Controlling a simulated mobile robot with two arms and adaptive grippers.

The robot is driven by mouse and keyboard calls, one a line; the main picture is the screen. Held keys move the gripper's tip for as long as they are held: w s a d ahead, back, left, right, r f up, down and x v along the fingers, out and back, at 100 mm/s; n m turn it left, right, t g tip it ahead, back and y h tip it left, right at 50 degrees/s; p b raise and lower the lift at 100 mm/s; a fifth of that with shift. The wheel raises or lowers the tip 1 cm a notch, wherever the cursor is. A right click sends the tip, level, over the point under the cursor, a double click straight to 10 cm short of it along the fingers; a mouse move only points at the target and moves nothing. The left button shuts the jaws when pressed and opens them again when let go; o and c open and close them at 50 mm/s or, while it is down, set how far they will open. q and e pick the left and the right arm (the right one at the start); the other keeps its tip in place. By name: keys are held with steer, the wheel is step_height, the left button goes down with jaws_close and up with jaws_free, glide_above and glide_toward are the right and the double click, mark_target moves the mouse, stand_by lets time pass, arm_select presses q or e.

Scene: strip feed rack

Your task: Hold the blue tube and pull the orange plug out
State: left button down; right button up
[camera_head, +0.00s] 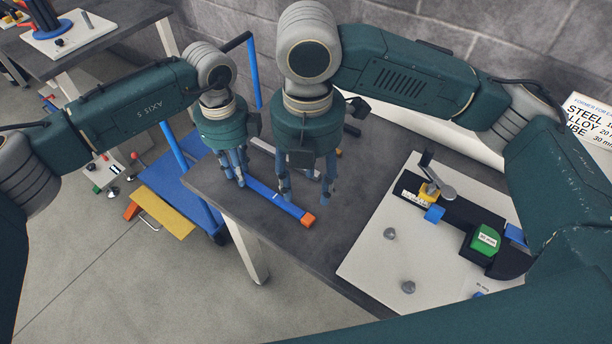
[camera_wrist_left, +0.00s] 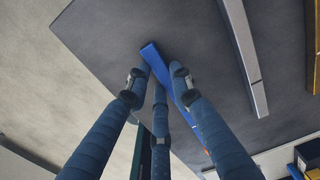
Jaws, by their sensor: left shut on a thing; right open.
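The blue tube (camera_head: 275,199) lies on the dark grey table and slants down to the right. The orange plug (camera_head: 308,219) sits in its right end. My left gripper (camera_head: 236,178) is shut on the tube near its far left end. In the left wrist view, the fingers (camera_wrist_left: 162,78) close around the blue tube (camera_wrist_left: 155,58), and one finger hides part of it. My right gripper (camera_head: 306,190) is open and empty. It points down behind the plug in the picture, apart from it; its exact height is unclear.
A grey bar (camera_wrist_left: 243,55) lies beside the tube. A white board (camera_head: 365,250) with a clamp (camera_head: 437,185), a green block (camera_head: 486,240) and grey knobs stands on the right of the table. The table's front edge is close to the plug. Bare tabletop lies between plug and board.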

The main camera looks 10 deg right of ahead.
mark_target(307, 216)
step_height(307, 216, down, 11)
steer(key=shift+r, duration=0.2)
steer(key=shift+c, duration=0.2)
jaws_close()
stand_by(0.4)
